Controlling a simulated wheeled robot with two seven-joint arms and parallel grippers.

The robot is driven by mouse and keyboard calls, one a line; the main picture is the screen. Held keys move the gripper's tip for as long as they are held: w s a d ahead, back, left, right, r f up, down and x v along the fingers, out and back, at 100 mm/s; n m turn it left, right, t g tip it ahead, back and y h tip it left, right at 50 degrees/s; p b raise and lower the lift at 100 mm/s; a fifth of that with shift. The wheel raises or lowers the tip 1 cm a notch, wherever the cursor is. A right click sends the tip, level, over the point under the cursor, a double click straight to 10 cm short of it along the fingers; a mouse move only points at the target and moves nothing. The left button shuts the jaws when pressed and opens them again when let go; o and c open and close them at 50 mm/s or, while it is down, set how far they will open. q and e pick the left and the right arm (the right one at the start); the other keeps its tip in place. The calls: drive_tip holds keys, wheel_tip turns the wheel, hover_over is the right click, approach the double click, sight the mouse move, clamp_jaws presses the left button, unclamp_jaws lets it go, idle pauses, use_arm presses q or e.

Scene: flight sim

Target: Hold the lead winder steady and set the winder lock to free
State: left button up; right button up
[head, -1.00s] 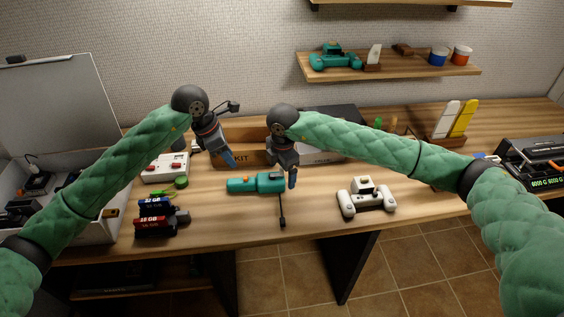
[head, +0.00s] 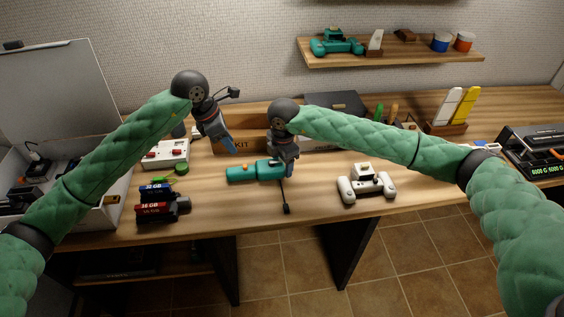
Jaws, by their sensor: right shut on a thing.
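The lead winder (head: 240,175) is a teal body lying on the wooden table in the middle, with a small orange part (head: 245,167) on top that may be the winder lock. A dark lead with a black end (head: 286,208) runs from its right side toward the table's front edge. My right gripper (head: 287,170) is down at the winder's right end and shut on it, hiding part of that end. My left gripper (head: 230,149) hangs above and behind the winder's left part, apart from it. Its finger gap is too small to make out.
A brown kit box (head: 243,143) stands behind the winder. A white controller-like device (head: 366,186) lies to the right. Red and blue blocks (head: 155,209) and a white box (head: 165,154) are at left. The table front between winder and white device is clear.

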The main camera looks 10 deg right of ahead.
sight(254, 166)
use_arm(q)
drive_tip(key=shift+s+d+f, duration=0.1)
drive_tip(key=shift+s+d, duration=0.05)
drive_tip(key=shift+d, duration=0.05)
drive_tip(key=c, duration=0.6)
drive_tip(key=shift+d+r, duration=0.2)
drive_tip(key=shift+d, duration=0.7)
clamp_jaws()
drive_tip(key=shift+d+f+n, duration=0.5)
drive_tip(key=shift+f+n, duration=0.95)
drive_tip(key=shift+n, duration=4.2)
drive_tip(key=shift+d+f+n, duration=0.5)
drive_tip(key=shift+f+n, duration=0.95)
drive_tip(key=shift+n, duration=4.25)
drive_tip(key=shift+d+f+n, duration=0.5)
drive_tip(key=shift+f+n, duration=0.95)
drive_tip(key=shift+n, duration=4.2)
